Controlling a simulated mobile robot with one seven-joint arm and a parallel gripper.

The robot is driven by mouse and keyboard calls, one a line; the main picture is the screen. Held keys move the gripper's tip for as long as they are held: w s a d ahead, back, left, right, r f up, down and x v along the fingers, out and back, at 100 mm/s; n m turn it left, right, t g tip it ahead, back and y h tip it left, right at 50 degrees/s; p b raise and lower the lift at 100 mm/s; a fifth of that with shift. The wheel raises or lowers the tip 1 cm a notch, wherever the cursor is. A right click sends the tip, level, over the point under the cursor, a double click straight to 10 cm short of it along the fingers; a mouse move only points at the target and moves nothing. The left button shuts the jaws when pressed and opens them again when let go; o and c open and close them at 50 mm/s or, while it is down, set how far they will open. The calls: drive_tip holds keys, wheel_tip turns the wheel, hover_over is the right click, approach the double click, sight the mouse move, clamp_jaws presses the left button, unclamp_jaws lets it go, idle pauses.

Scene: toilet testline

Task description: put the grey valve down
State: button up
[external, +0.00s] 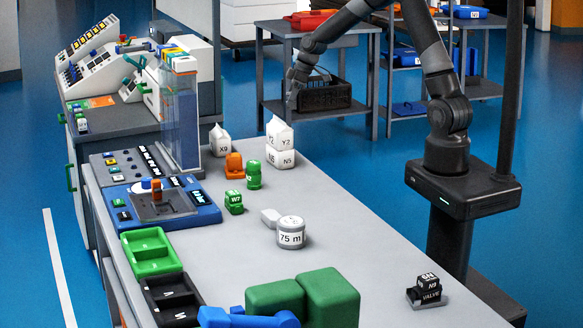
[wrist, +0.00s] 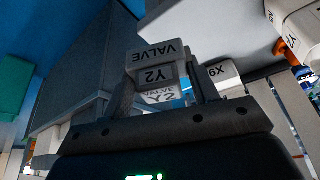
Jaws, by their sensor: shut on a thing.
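My gripper (wrist: 163,80) is shut on the grey valve (wrist: 156,52), which carries the labels VALVE and Y2 and sits between the two fingers in the wrist view. In the external view my gripper (external: 292,92) hangs at the end of the bent arm, beyond the far end of the long grey table (external: 345,215) and in front of a black crate. The held valve cannot be made out there. Whether it touches any surface is not clear.
An orange part (external: 233,165), green parts (external: 254,176) and a round 75 m gauge (external: 291,236) stand nearer. A black valve (external: 427,290) sits front right. The table's right middle is clear.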

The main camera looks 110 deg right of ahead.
drive_tip(key=w+a+f, duration=0.1)
drive_tip(key=w+f, duration=0.1)
drive_tip(key=w, duration=0.1)
drive_tip(key=w+a+f, duration=0.1)
drive_tip(key=w+f, duration=0.1)
drive_tip(key=w, duration=0.2)
drive_tip(key=w+a+f, duration=0.1)
drive_tip(key=w+f, duration=0.2)
drive_tip(key=w, duration=0.1)
drive_tip(key=shift+f, duration=2)
drive_tip(key=shift+f, duration=0.1)
drive_tip(key=o, duration=1.1)
drive_tip(key=shift+c, duration=0.2)
drive_tip(key=v, duration=1.2)
